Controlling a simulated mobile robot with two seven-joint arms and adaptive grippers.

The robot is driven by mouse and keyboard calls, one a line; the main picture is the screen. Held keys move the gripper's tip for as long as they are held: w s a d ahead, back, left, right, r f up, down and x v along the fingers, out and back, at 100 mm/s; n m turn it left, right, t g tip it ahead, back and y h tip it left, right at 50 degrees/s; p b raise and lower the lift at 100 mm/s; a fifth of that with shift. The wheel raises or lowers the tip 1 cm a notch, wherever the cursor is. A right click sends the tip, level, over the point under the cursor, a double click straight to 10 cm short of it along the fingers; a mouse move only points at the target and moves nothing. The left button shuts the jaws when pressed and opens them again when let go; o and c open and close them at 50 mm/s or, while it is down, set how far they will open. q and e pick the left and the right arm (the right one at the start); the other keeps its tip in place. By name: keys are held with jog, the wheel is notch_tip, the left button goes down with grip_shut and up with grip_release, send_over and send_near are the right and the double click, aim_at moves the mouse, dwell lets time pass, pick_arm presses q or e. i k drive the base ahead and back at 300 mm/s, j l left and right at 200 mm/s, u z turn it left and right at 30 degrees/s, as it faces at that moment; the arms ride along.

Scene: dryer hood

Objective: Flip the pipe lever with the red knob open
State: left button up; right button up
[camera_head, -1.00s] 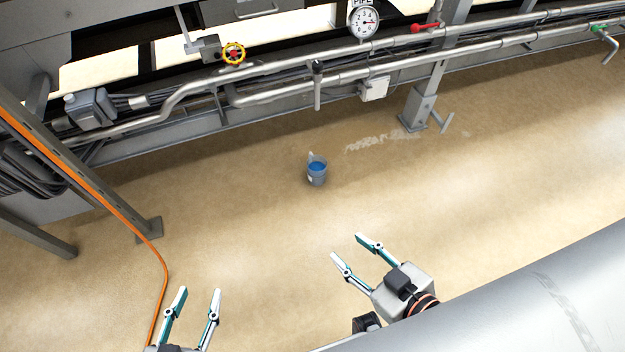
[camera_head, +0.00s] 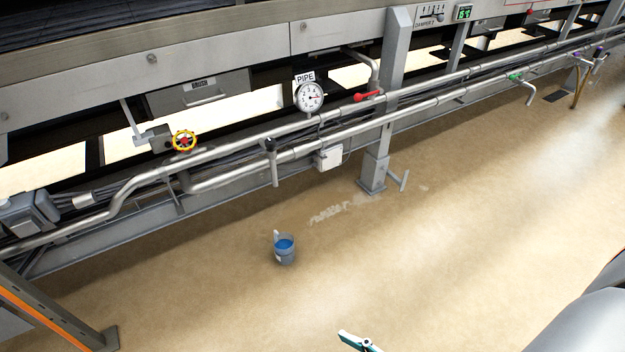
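The lever with the red knob (camera_head: 368,96) sits on the upper pipe in the head view, right of the round PIPE gauge (camera_head: 309,96) and just left of a grey upright post. The red handle points left, roughly along the pipe. A piece of one finger of my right gripper (camera_head: 355,342) shows at the bottom edge, far below and apart from the lever. The rest of that gripper is out of frame, so its opening does not show. My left gripper is not in view.
Two long pipes (camera_head: 435,94) run across the scene. A blue-topped bucket (camera_head: 285,248) stands on the sandy floor below the pipes. A grey post (camera_head: 386,110) rises beside the lever. Open floor lies in front.

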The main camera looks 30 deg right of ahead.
aim_at(357, 96)
jog(key=i+l+u, duration=0.15)
jog(key=l, duration=0.4)
jog(key=i+l+u, duration=0.1)
jog(key=l, duration=0.5)
jog(key=i+l+u, duration=0.15)
jog(key=l, duration=0.45)
jog(key=l+u, duration=0.1)
jog(key=l, duration=0.5)
